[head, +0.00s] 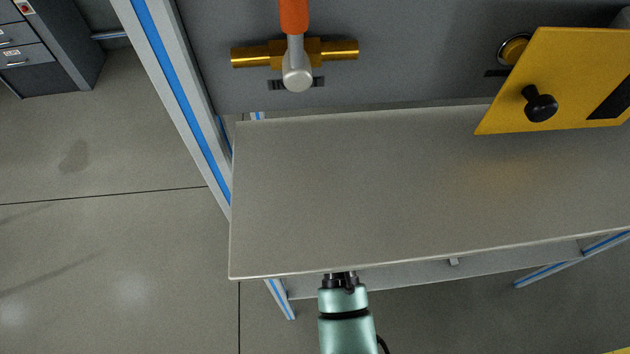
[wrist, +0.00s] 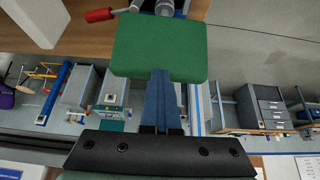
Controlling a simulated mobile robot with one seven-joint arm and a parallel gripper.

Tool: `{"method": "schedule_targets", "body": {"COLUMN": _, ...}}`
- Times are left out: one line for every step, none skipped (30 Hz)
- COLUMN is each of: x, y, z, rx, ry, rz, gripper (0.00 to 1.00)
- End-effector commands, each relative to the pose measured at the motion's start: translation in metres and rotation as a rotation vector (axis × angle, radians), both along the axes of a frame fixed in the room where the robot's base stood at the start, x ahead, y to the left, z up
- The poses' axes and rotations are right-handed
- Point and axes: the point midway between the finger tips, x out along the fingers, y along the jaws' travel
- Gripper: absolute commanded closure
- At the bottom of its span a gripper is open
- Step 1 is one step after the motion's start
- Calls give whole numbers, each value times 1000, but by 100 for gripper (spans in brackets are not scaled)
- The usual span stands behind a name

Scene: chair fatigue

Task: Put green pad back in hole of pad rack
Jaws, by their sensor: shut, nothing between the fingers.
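A green pad (wrist: 160,50), flat with rounded corners, fills the upper middle of the wrist view. It does not show in the head view. My gripper (wrist: 161,74) is shut and empty, its blue-grey fingers side by side and pointing up at the pad's lower edge. Their tips overlap the pad in the picture; whether they touch it I cannot tell. In the head view, my gripper (head: 340,277) is at the front edge of the grey tabletop, its tips partly hidden there. I cannot make out a pad rack or its hole in either view.
The tabletop (head: 350,190) is mostly bare. A yellow panel with a black knob (head: 541,103) stands at its back right. An orange-handled brass valve (head: 295,55) is at the back. A red-handled part (wrist: 98,15) and grey metal piece (wrist: 165,7) are beside and behind the pad.

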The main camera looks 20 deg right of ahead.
Motion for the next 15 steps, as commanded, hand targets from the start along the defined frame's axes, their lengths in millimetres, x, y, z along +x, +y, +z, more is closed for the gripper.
{"method": "schedule_targets", "body": {"x": -10, "y": 3, "z": -16, "rx": 14, "ry": 43, "rz": 0, "gripper": 100}}
{"method": "schedule_targets", "body": {"x": -10, "y": 3, "z": -15, "rx": 14, "ry": 43, "rz": 0, "gripper": 100}}
{"method": "schedule_targets", "body": {"x": -10, "y": 4, "z": -14, "rx": 14, "ry": 43, "rz": 0, "gripper": 100}}
{"method": "schedule_targets", "body": {"x": -10, "y": 4, "z": -13, "rx": 14, "ry": 43, "rz": 0, "gripper": 100}}
{"method": "schedule_targets", "body": {"x": -10, "y": 4, "z": -11, "rx": 14, "ry": 43, "rz": 0, "gripper": 100}}
{"method": "schedule_targets", "body": {"x": -10, "y": 4, "z": -10, "rx": 14, "ry": 43, "rz": 0, "gripper": 100}}
{"method": "schedule_targets", "body": {"x": -10, "y": 4, "z": -9, "rx": 15, "ry": 43, "rz": 0, "gripper": 100}}
{"method": "schedule_targets", "body": {"x": -10, "y": 4, "z": -8, "rx": 15, "ry": 43, "rz": 0, "gripper": 100}}
{"method": "schedule_targets", "body": {"x": -10, "y": 4, "z": -6, "rx": 15, "ry": 43, "rz": 0, "gripper": 100}}
{"method": "schedule_targets", "body": {"x": -10, "y": 4, "z": -5, "rx": 15, "ry": 43, "rz": 0, "gripper": 100}}
{"method": "schedule_targets", "body": {"x": -10, "y": 4, "z": -4, "rx": 15, "ry": 43, "rz": 0, "gripper": 100}}
{"method": "schedule_targets", "body": {"x": -10, "y": 4, "z": -2, "rx": 14, "ry": 42, "rz": 0, "gripper": 100}}
{"method": "schedule_targets", "body": {"x": -10, "y": 4, "z": -1, "rx": 14, "ry": 42, "rz": 0, "gripper": 100}}
{"method": "schedule_targets", "body": {"x": -10, "y": 4, "z": 0, "rx": 15, "ry": 41, "rz": 1, "gripper": 100}}
{"method": "schedule_targets", "body": {"x": -10, "y": 4, "z": 1, "rx": 15, "ry": 41, "rz": 1, "gripper": 100}}
